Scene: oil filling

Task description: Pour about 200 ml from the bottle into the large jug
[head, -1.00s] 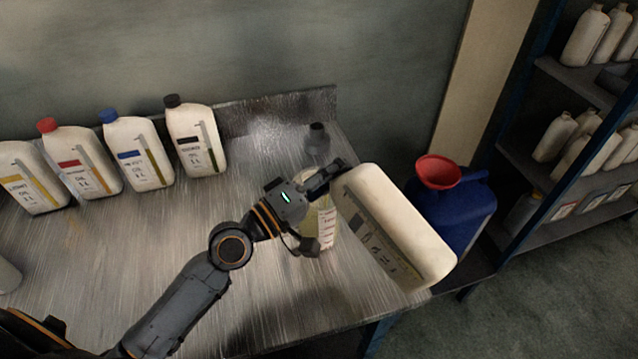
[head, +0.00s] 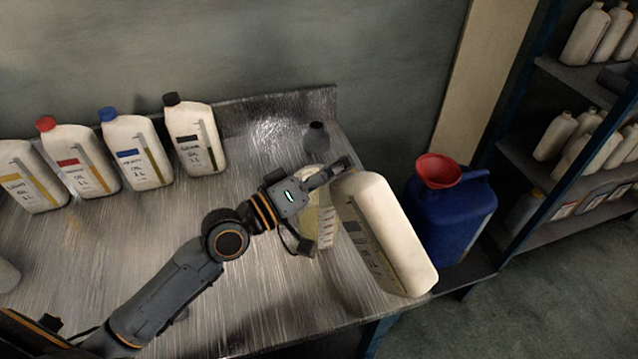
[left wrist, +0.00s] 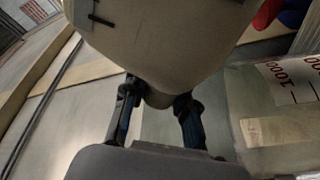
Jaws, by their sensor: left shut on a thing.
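A large cream bottle (head: 392,240) is tilted steeply, its base toward the lower right and its neck end toward the jug. My left gripper (head: 325,204) is shut on it near the neck end; the wrist view also shows the fingers (left wrist: 157,108) on either side of the bottle's narrow end (left wrist: 157,95). The clear jug (head: 326,225) stands on the bench behind the gripper, partly hidden, with yellowish liquid in it. Its red-marked wall shows at right in the wrist view (left wrist: 275,105). The bottle's mouth and any stream are hidden. My right gripper is out of view.
Several capped oil bottles (head: 135,155) stand at the back left of the metal bench (head: 120,240). A small dark-topped item (head: 317,137) stands behind the jug. A blue canister (head: 455,215) with a red funnel (head: 438,171) is right of the bench. A shelf (head: 560,170) stands farther right.

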